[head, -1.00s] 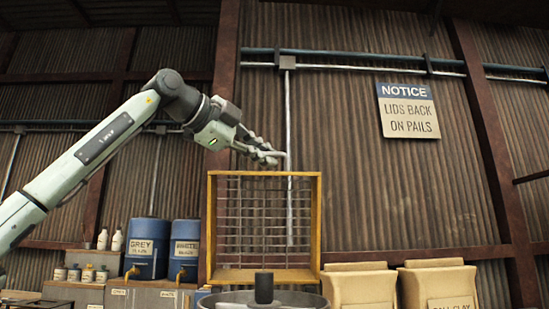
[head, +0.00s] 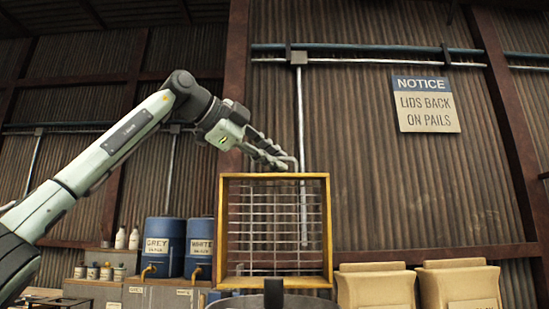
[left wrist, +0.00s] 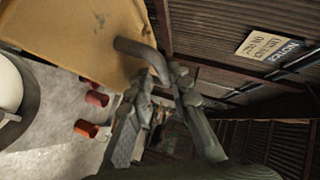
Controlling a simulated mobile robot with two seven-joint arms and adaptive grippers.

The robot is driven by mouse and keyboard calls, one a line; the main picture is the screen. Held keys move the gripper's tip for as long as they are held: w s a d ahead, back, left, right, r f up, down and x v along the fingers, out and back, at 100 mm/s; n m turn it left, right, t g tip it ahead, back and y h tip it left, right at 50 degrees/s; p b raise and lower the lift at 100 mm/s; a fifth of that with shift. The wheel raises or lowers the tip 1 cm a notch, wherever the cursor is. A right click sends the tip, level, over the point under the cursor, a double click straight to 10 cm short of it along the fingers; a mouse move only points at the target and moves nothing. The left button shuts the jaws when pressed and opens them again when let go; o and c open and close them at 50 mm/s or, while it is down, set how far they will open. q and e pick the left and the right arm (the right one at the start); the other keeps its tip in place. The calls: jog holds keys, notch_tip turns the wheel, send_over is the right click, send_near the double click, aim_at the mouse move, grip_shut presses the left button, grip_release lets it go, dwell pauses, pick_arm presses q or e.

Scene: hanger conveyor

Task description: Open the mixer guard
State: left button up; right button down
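The mixer guard (head: 223,232), a yellow-orange frame with a wire grid, stands raised and close to upright above the mixer bowl (head: 308,300) in the head view. Its yellow face fills the upper left of the left wrist view (left wrist: 75,35). A grey bent handle (left wrist: 137,47) comes off its edge. My left gripper (head: 290,163) is at the guard's top edge. In the left wrist view, its fingertips (left wrist: 162,78) close around the handle's end, though the contact is partly hidden. My right gripper is out of view.
Blue drums marked GREY (head: 164,247) and WHITE (head: 199,248) stand at left, with small jars (head: 92,271) beside them. Tan sacks (head: 376,289) stand at right. A notice sign (head: 426,104) hangs on the corrugated wall. Reddish cylinders (left wrist: 87,128) show below the guard in the wrist view.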

pick_arm(q)
jog(key=v, duration=1.2)
jog(key=shift+c, duration=0.3)
